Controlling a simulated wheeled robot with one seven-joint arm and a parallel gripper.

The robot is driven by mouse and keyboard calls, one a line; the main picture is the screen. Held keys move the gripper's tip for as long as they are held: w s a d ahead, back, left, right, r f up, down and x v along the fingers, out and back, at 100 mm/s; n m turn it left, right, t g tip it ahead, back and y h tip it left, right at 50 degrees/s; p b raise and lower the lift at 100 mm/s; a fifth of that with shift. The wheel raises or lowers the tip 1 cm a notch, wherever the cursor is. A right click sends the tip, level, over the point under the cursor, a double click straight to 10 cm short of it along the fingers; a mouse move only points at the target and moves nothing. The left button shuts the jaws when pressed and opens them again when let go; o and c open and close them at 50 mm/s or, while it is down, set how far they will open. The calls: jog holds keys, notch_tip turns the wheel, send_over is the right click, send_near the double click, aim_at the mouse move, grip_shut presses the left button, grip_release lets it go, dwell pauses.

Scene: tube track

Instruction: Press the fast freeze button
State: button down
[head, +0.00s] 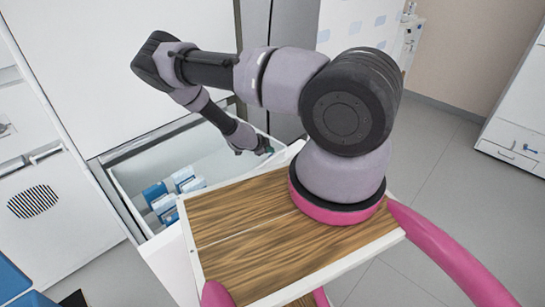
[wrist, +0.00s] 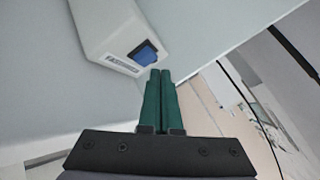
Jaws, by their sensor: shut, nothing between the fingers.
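The fast freeze button (wrist: 145,52) is a blue square on a pale housing (wrist: 108,30) in the wrist view. A label with partly readable lettering (wrist: 122,64) sits beside it. My gripper (wrist: 160,73) has its two dark green fingers together, with nothing between them. The fingertips appear just below and right of the button; I cannot tell whether they touch the housing. In the head view my gripper (head: 266,148) is at the right end of the open freezer compartment (head: 128,173). The button cannot be made out in the head view.
Blue and white boxes (head: 186,180) lie inside the compartment. My wooden-topped base is close to the compartment's near side. Open grey floor (head: 440,170) lies to the right.

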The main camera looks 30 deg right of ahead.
jog(key=shift+f, duration=0.1)
jog(key=shift+f, duration=0.35)
jog(key=shift+f, duration=0.45)
dwell(0.6)
jog(key=shift+r, duration=0.9)
jog(key=shift+r, duration=2.5)
